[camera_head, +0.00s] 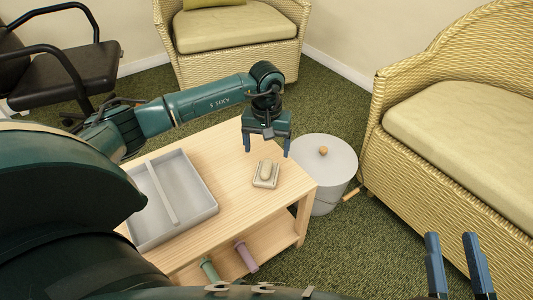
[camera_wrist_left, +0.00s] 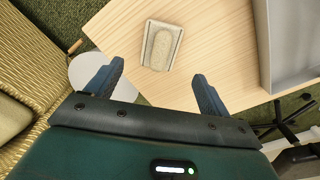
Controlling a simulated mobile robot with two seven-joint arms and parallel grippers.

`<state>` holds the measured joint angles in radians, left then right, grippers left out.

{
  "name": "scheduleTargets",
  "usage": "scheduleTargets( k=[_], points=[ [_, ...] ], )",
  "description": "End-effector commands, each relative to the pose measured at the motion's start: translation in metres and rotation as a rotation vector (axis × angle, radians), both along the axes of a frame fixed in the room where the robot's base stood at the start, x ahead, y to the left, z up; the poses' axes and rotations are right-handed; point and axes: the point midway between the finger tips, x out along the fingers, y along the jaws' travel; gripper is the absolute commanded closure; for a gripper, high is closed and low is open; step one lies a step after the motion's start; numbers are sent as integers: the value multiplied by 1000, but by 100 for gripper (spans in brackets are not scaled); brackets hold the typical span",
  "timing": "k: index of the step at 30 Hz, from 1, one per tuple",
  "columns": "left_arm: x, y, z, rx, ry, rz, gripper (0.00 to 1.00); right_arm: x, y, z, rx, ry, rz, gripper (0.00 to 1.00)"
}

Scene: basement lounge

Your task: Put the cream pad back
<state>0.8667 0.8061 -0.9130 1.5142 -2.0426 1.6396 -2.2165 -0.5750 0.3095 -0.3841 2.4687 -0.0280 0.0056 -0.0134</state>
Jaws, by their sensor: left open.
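A small cream pad (camera_head: 266,170), oval on top, lies in or on a shallow beige rectangular holder (camera_head: 258,184) near the right end of the wooden table. In the left wrist view the pad (camera_wrist_left: 162,46) and its holder (camera_wrist_left: 148,60) lie ahead of the fingers. My left gripper (camera_head: 267,148) is open and empty, above the table just behind the pad. Its two fingers also show in the left wrist view (camera_wrist_left: 157,70), apart from the pad. My right gripper (camera_head: 452,238) is open and empty at the lower right, over the carpet.
A grey divided tray (camera_head: 209,207) stands on the left of the table (camera_head: 235,205). A green roll (camera_head: 209,269) and a purple roll (camera_head: 246,256) are on the lower shelf. A grey lidded bin (camera_head: 335,160) stands right of the table, near a wicker sofa (camera_head: 480,130).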

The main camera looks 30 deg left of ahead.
Motion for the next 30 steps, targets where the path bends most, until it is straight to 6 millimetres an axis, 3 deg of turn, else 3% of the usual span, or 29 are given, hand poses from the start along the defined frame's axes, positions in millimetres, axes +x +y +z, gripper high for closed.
scheduleTargets(
  k=[1, 3, 9, 30],
  points=[
    [0, 1, 15, 2, -1, 0, 19, -1, 0, 1, -3, 21, -4, 64],
    [0, 1, 26, 1, -1, -1, 19, -2, 0, -2, -7, 43, -7, 64],
    [0, 0, 43, 1, 2, 0, 19, -2, -1, -3, -27, 41, -18, 64],
    [0, 0, 45, 1, 1, 0, 19, -2, -2, -5, -32, 39, -18, 64]
  ],
)
